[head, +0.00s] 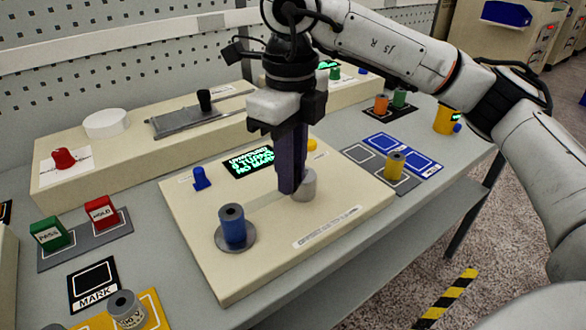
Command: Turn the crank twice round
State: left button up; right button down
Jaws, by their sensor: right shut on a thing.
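The winding unit is a cream box (345,212) on the bench. A blue spool (234,230) stands upright on a grey disc at its front left. My right gripper (291,188) points straight down over the middle of the box, its dark fingers shut on the crank handle, which they mostly hide. A pale grey round part (306,186) shows just beside and behind the fingertips; I cannot tell whether it is the crank's hub. A small display (250,161) with green text sits behind, partly unreadable. My left gripper is not in view.
A blue knob (201,178) and a yellow button (311,145) stand on the box near the gripper. Green and red blocks (101,212) stand on a grey strip at left. A yellow spool (395,165) stands on a mat at right. Another long cream unit (75,185) lies behind.

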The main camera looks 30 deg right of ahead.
jog(key=c, duration=1.6)
grip_release()
jog(key=shift+c, duration=0.2)
notch_tip(320, 180, up, 10)
jog(key=shift+r+p, duration=0.2)
jog(key=shift+p, duration=0.75)
